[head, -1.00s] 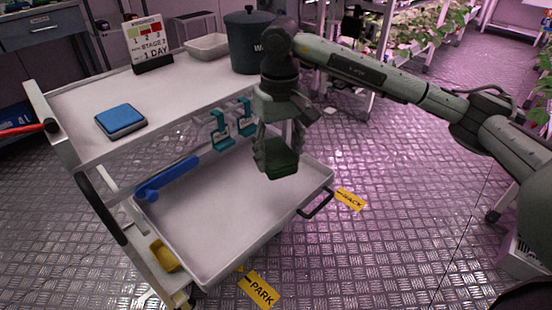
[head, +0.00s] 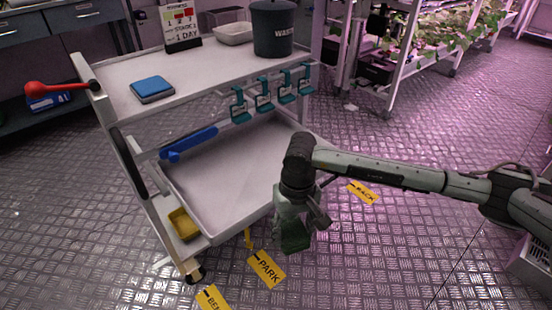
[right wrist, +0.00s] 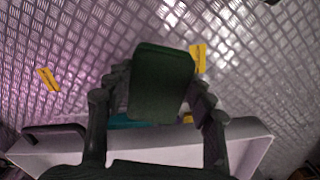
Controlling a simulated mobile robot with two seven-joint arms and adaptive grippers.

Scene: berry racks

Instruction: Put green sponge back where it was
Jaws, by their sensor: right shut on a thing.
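The green sponge (head: 294,236) is a dark green block held in my right gripper (head: 296,222), in front of the cart's lower tray. In the right wrist view the sponge (right wrist: 162,82) sits between the fingers of the right gripper (right wrist: 158,100), with floor behind it. The right gripper is shut on it. A yellow sponge (head: 184,224) lies in a small holder at the near left end of the cart's lower level. My left gripper is not in view.
The cart's pulled-out tray (head: 222,186) is below the top shelf (head: 205,72). Several teal hooks (head: 264,95) hang from the shelf. A blue pad (head: 152,89), a waste bin (head: 272,28) and a stage sign (head: 181,27) stand on top. A PARK label (head: 266,268) lies on the floor.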

